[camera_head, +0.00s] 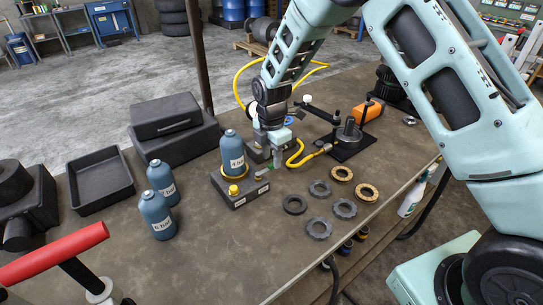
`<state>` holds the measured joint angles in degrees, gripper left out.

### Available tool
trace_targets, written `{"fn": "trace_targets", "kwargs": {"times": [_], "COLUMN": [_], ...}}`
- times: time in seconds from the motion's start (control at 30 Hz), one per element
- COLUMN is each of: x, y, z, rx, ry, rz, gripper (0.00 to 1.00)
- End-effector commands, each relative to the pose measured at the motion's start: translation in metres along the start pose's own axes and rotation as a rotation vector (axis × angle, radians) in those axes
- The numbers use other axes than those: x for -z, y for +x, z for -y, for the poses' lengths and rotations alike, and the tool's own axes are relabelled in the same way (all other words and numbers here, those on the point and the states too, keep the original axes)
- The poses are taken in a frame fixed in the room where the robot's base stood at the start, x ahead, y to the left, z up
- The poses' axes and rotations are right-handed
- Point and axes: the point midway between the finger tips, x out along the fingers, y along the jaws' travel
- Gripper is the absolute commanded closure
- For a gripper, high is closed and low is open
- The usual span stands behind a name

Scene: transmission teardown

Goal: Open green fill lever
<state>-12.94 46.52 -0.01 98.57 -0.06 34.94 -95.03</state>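A dark fill station box (238,201) stands on the workbench with a blue-grey bottle (232,148) upright on it. Yellow parts show at the bottle's base. My gripper (277,159) points down just right of and above the green part. Its fingers are small and overlap the items behind, so I cannot tell whether it is open or shut, or whether it touches the lever.
Two blue-grey bottles (157,215) stand to the left. A black tray (101,180) and dark cases (176,131) lie further left. A yellow hose (299,153) runs beside my gripper. Several rings and gears (319,228) lie on the bench (215,265), whose front area is clear.

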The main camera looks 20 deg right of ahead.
Motion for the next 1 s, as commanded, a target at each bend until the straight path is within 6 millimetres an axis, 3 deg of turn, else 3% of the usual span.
{"fn": "trace_targets", "kwargs": {"times": [0.2,0.53,0.67,1.0], "x": [0.000,0.000,0.000,0.000], "y": [0.019,0.022,0.022,0.022], "z": [0.000,0.000,0.000,0.001], "rx": [0.000,-0.001,-0.001,-0.001], "ry": [0.000,0.000,0.000,0.022], "rz": [0.000,0.000,0.000,-0.001], "gripper": [0.63,0.63,0.99,1.00]}}
